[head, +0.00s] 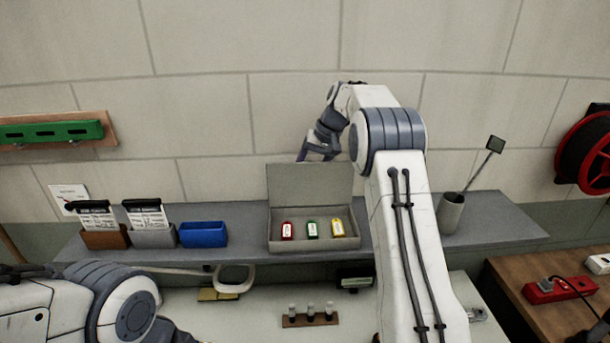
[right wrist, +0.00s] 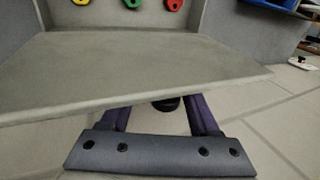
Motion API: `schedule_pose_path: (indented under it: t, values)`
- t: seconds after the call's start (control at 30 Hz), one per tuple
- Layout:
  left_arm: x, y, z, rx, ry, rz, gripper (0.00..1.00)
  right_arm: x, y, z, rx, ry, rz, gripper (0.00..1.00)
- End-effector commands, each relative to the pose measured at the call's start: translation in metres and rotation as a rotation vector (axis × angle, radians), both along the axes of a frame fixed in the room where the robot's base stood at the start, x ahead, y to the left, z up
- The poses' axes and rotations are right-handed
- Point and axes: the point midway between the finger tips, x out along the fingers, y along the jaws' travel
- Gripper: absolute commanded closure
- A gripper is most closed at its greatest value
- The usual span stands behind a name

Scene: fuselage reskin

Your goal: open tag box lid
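The grey tag box (head: 276,244) sits on the shelf with its lid (head: 310,185) raised at the back, standing roughly upright. Red, green and yellow tags (head: 312,229) lie inside. My right gripper (head: 303,154) is behind the lid's upper left edge in the head view. In the right wrist view its two purple fingers (right wrist: 160,112) are spread apart, with nothing seen between them but a dark round thing. The lid panel (right wrist: 150,70) crosses in front and hides the fingertips; I cannot tell whether they touch it. My left arm shows at the lower left, its gripper outside the view.
A blue bin (head: 203,235) and two card holders stand left of the box on the shelf (head: 400,240). A grey cup (head: 450,212) with a mirror-like tool stands to the right. A small rack (head: 310,320) with vials is below. The wall is close behind the lid.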

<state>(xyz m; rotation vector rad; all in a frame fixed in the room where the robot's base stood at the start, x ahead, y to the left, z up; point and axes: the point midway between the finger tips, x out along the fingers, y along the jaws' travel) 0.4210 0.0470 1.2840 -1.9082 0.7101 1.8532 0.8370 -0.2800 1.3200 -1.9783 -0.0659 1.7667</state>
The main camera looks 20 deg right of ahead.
Motion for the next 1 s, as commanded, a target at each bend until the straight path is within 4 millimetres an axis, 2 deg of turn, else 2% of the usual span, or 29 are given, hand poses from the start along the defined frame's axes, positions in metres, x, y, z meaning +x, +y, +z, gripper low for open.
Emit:
schedule_pose_path:
  t: [0.27,0.37,0.47,0.6,0.8,1.0]
  values:
    - [0.0,0.0,0.0,0.0,0.0,0.0,1.0,0.0,0.002,0.002,0.001,-0.001,0.004,0.39]
    - [0.0,0.0,-0.003,0.0,0.0,0.0,1.0,0.0,-0.001,0.009,0.001,-0.003,0.003,0.39]
    - [0.0,0.0,-0.008,0.0,0.0,-0.001,1.0,-0.003,-0.006,0.023,0.0,-0.005,0.004,0.39]
    - [0.0,0.0,-0.01,0.0,0.0,-0.001,1.0,-0.008,-0.017,0.051,-0.001,-0.005,0.002,0.39]
    - [0.0,0.0,-0.002,0.0,0.0,-0.001,1.0,-0.013,-0.029,0.083,0.001,-0.001,0.002,0.39]
    - [0.0,0.0,0.001,0.0,0.0,0.0,1.0,-0.016,-0.034,0.097,0.001,0.0,0.003,0.39]
